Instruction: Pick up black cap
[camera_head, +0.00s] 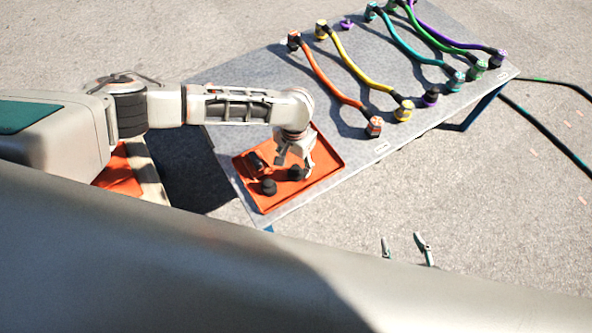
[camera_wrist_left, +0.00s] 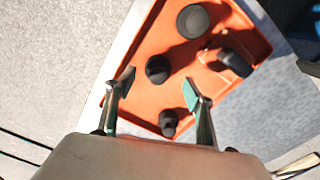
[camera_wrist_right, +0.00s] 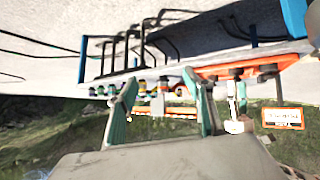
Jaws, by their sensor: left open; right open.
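Several black caps stand or lie in a shallow orange tray (camera_head: 325,172) at the near end of the grey table. In the left wrist view, a cap (camera_wrist_left: 158,68) lies just beyond and between my open left fingertips (camera_wrist_left: 158,88). A smaller cap (camera_wrist_left: 168,122) is nearer the palm, a larger one (camera_wrist_left: 193,22) farther off, and another (camera_wrist_left: 235,62) lies on its side. In the head view, my left gripper (camera_head: 293,160) is above the tray, beside a cap (camera_head: 268,187). My right gripper (camera_head: 405,247) is open, empty and away from the table.
Orange (camera_head: 323,75), yellow (camera_head: 362,65) and other coloured cables lie across the grey table (camera_head: 235,90). A purple cap-like piece (camera_head: 347,25) is at its far edge. Dark cables run over the ground at right. The ground around my right gripper is clear.

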